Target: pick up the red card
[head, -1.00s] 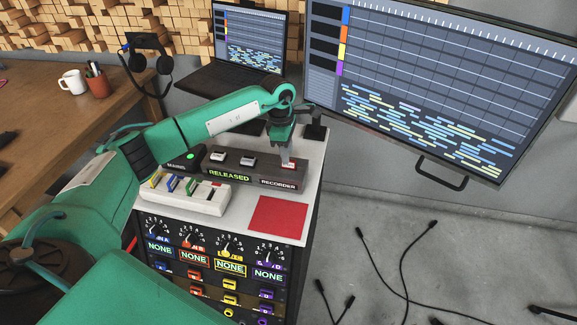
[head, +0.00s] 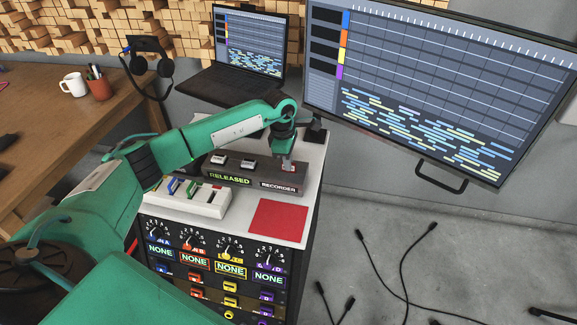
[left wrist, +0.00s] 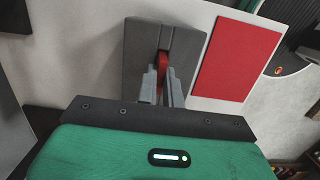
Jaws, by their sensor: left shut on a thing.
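The red card (head: 278,220) lies flat on the white top of the cabinet (head: 240,220), near its front right corner. It also shows in the left wrist view (left wrist: 236,60), to the right of my fingers and apart from them. My left gripper (head: 287,163) is at the right end of the dark recorder box (head: 235,175), behind the card. In the left wrist view my left gripper (left wrist: 160,85) is shut on a small red piece (left wrist: 162,62) set in a grey block (left wrist: 140,50). My right gripper is not in view.
A white panel with coloured sliders (head: 185,198) stands left of the card. The lit sign reads "RELEASED". A laptop (head: 248,60) and large monitor (head: 440,80) stand behind. Cables (head: 400,270) lie on the floor at right. The space above the card is clear.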

